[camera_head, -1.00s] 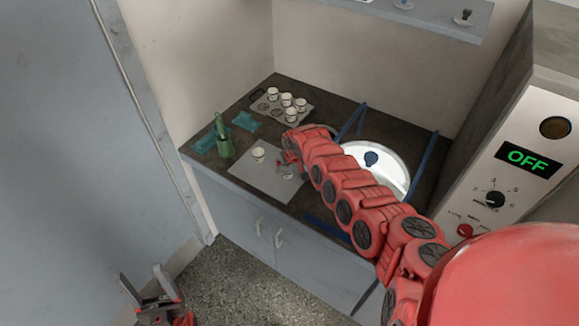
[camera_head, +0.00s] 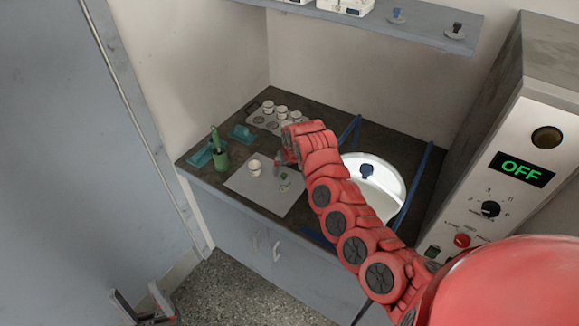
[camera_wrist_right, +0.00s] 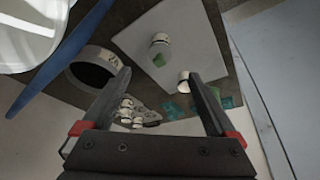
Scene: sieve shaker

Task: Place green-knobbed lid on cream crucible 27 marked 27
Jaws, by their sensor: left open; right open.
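A small cream crucible (camera_head: 285,186) with a green knob (camera_head: 285,176) on top stands on the white sheet; the green-knobbed lid appears to sit on it. In the right wrist view the crucible (camera_wrist_right: 160,39) shows a dark mark I cannot read, with the green knob (camera_wrist_right: 158,60) beside its rim. A second cream crucible (camera_head: 254,168) stands to its left, also in the wrist view (camera_wrist_right: 183,84). My left gripper (camera_head: 136,292) is open and empty, low at the left, partly cut off.
A tray (camera_head: 258,119) with several crucibles stands at the back. A green holder (camera_head: 221,160) and teal items (camera_head: 241,133) are at the left. A white round pan (camera_head: 385,190) stands right, between blue bars. A dark-mouthed ring (camera_wrist_right: 110,62) lies near my right gripper.

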